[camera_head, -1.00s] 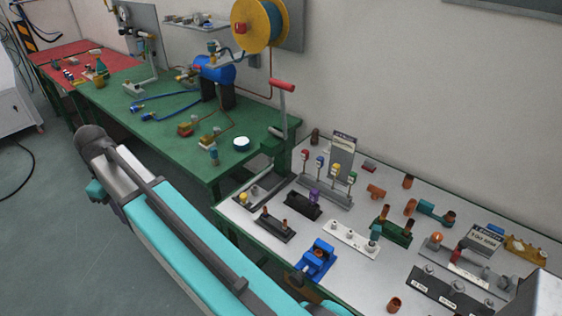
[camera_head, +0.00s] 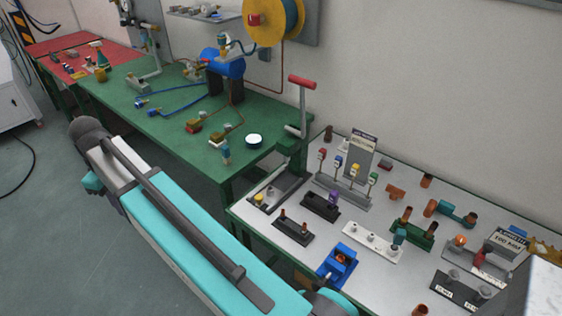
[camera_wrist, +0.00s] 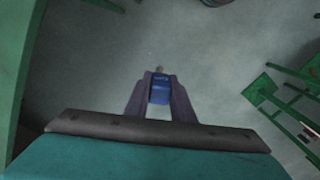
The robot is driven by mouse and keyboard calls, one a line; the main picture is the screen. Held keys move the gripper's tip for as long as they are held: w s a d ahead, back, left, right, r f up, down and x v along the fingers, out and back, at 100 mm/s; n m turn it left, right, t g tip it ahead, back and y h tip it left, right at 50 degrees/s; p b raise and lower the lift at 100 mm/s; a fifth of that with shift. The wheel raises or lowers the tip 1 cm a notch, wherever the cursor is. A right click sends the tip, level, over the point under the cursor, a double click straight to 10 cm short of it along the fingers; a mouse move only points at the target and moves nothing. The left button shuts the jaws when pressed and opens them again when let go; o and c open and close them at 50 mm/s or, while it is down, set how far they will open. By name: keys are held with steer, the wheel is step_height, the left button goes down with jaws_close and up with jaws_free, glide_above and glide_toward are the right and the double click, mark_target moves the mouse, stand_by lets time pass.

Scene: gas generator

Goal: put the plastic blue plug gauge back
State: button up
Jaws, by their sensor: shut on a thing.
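In the wrist view my gripper (camera_wrist: 160,82) is shut on a small blue plug gauge (camera_wrist: 160,92) with a short pale tip pointing away from me. It is held over the grey floor, clear of any table. In the head view my gripper and the gauge are out of sight; only my arm shows. On the white-topped table (camera_head: 268,228) are a dark holder with a purple piece (camera_head: 320,207), a dark tray with a yellow piece (camera_head: 260,197) and a white block with pale pegs (camera_head: 372,243). I cannot tell which is the blue gauge's place.
A blue vise (camera_head: 338,263) sits at the white table's front edge. Green table parts border the wrist view at left (camera_wrist: 14,70) and right.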

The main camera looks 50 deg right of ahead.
steer(key=shift+w, duration=0.2)
steer(key=shift+d, duration=0.15)
steer(key=s+d+m+p, duration=0.1)
steer(key=s+d+m, duration=0.2)
steer(key=d, duration=0.7)
steer(key=s+d+f+m+p, duration=0.1)
steer(key=s+d+m, duration=0.2)
steer(key=d, duration=0.7)
steer(key=s+d+m+p, duration=0.1)
steer(key=s+d+m, duration=0.25)
steer(key=d, duration=0.65)
steer(key=s+d+f+m+p, duration=0.1)
steer(key=s+d+m+p, duration=0.2)
steer(key=s+d+m, duration=0.7)
steer(key=s+d, duration=1)
steer(key=s, duration=0.1)
steer(key=shift+s+d+f, duration=0.2)
steer(key=shift+s+d, duration=0.05)
steer(key=shift+s, duration=0.05)
steer(key=shift+p, duration=0.35)
